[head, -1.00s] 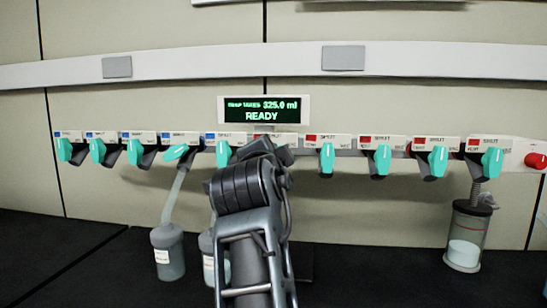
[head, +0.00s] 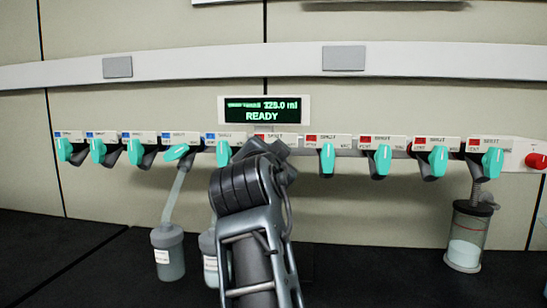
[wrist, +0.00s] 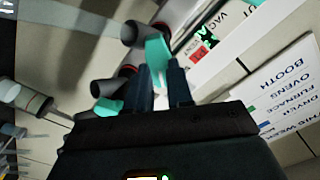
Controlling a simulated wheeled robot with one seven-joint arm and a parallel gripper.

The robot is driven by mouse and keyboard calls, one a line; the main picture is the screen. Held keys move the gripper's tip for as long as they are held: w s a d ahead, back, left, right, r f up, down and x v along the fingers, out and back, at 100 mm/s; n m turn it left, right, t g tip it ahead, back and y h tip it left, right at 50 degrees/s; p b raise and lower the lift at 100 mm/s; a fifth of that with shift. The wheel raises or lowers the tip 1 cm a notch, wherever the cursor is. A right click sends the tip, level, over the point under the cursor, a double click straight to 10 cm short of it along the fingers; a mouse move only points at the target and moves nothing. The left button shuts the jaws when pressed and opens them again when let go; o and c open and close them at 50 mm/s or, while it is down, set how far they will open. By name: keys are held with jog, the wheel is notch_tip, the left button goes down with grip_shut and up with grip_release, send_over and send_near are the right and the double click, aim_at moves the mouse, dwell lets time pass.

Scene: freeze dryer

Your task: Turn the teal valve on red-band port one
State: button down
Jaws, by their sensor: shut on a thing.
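A row of ports with teal valves runs along the wall in the head view. Red-band port one (head: 268,137) is just right of centre, below the display. My arm hides its valve in that view. In the wrist view, my gripper (wrist: 161,70) is shut on a teal valve (wrist: 155,48), with one dark finger on each side of it. A red band shows on the panel beside that valve. Its exact turn angle is hard to tell.
Blue-band valves continue left, one turned sideways (head: 176,152) above a hanging flask (head: 168,250). Red-band valves continue right, the nearest (head: 327,158) close to my arm. A clear jar (head: 467,235) hangs at far right. The display (head: 262,110) reads READY.

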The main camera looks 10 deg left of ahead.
jog(key=n+p, duration=0.1)
jog(key=n, duration=0.4)
jog(key=shift+r+n, duration=0.1)
jog(key=shift+n, duration=0.3)
jog(key=n+p, duration=0.2)
jog(key=n, duration=0.2)
jog(key=shift+a, duration=0.15)
jog(key=n+p, duration=0.3)
jog(key=n, duration=0.2)
jog(key=shift+a+n, duration=0.1)
jog(key=shift+n, duration=0.3)
jog(key=shift+a+f+n+p, duration=0.1)
jog(key=shift+f+n+p, duration=0.1)
jog(key=shift+n+p, duration=1.6)
jog(key=shift+n+b, duration=0.5)
jog(key=shift+n, duration=0.1)
jog(key=c, duration=1)
grip_release()
